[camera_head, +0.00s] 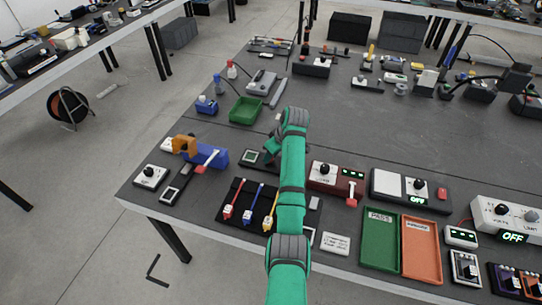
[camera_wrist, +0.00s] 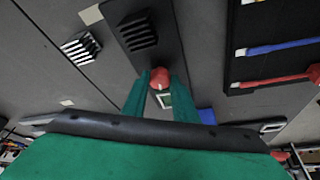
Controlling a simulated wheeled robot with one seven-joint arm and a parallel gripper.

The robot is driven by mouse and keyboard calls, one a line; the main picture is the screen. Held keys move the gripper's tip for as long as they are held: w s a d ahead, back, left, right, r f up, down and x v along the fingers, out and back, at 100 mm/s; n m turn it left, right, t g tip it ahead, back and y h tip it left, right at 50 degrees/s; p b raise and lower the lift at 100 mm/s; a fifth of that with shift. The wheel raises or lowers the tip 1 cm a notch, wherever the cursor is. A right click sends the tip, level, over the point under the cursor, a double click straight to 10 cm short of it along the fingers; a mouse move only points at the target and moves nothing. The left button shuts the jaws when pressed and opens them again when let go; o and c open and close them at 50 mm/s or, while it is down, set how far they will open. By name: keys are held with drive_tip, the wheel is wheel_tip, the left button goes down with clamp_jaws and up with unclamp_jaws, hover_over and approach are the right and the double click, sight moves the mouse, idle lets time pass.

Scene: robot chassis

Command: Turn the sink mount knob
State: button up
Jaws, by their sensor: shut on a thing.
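The red knob (camera_wrist: 160,78) sits on a dark mount plate (camera_wrist: 166,50) in the wrist view, just below a black finned heat sink (camera_wrist: 138,31). My gripper (camera_wrist: 161,84) is shut on the knob, with one green finger on each side of it. A small light-framed square (camera_wrist: 165,100) shows between the fingers. In the head view, my gripper (camera_head: 271,153) is low over the right part of the mount plate (camera_head: 258,160). There, my arm and gripper hide the knob and most of the heat sink.
A dark tray (camera_head: 231,194) with colored tools lies in front of the mount. A blue and orange clamp-like thing (camera_head: 212,156) stands to the left. A red box with a knob (camera_head: 325,173) is right of my arm.

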drive_tip(key=shift+d+n, duration=0.1)
drive_tip(key=shift+n, duration=0.4)
drive_tip(key=o, duration=1)
drive_tip(key=shift+o, duration=0.2)
drive_tip(key=v, duration=1.1)
drive_tip(key=shift+w, duration=0.25)
